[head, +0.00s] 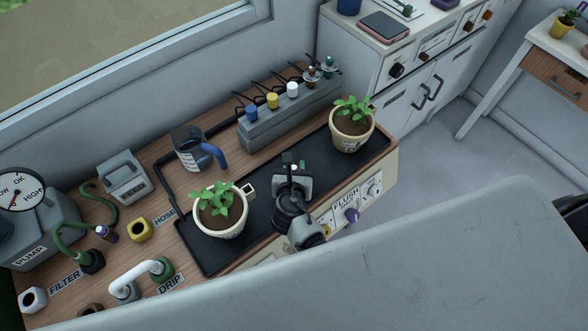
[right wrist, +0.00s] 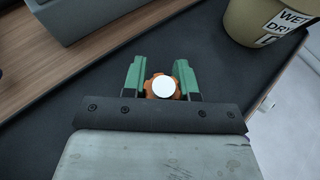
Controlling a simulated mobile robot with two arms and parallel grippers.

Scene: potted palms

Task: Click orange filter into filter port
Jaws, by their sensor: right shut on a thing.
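The orange filter (right wrist: 163,87), an orange lobed piece with a round white face, sits between the green fingers of my right gripper (right wrist: 159,66) in the right wrist view. The fingers are shut on its sides. In the head view my right gripper (head: 293,166) is over the black mat between two potted plants, and I cannot make out the filter there. The FILTER label (head: 65,282) lies at the far left, between a white-rimmed socket (head: 33,299) and a dark green socket (head: 92,262) with a hose fitting above it. I cannot tell which is the port. My left gripper is not in view.
Potted plants stand on the mat at left (head: 220,222) and right (head: 352,126). A measuring jug (head: 190,150), a grey rack of coloured bottles (head: 290,112) and a yellow socket (head: 139,230) stand nearby. The pump (head: 40,230) and green hoses crowd the left end.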

